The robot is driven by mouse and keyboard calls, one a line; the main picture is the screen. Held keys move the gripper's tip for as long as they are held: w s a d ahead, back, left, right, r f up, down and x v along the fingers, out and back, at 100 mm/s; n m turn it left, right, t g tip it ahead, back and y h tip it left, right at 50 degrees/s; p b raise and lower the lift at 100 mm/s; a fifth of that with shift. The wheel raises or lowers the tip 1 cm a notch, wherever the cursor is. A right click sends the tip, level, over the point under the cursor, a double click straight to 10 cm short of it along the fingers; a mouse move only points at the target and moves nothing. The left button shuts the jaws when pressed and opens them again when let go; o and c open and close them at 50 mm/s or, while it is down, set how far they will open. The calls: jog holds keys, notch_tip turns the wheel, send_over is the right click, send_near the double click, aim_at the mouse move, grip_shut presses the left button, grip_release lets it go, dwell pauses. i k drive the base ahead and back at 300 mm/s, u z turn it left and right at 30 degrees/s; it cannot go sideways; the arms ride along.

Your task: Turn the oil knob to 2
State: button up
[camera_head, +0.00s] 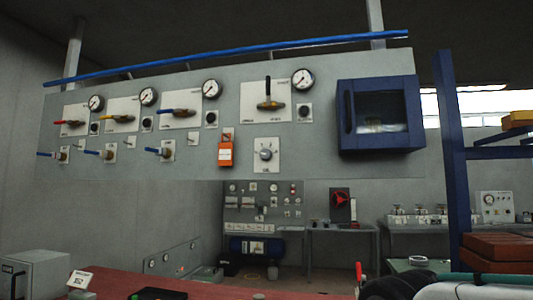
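A round grey knob (265,154) sits on a white square plate (257,145) low on the grey wall panel, right of centre. Small markings on the plate are too small to read, so I cannot tell its setting. A short label under the knob is also blurred. My gripper's fingers are not in view. White and black rounded parts at the bottom right edge appear to be my own arm, well apart from the knob.
An orange box (226,150) is left of the knob. A blue cabinet (380,114) juts out to its right. A black-handled valve (268,96) and a gauge (303,79) are above. A red table (225,288) lies below. A blue post (450,150) stands right.

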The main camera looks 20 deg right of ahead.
aim_at(265, 154)
jog(key=u, duration=0.7)
jog(key=i, duration=0.8)
jog(key=z, duration=0.05)
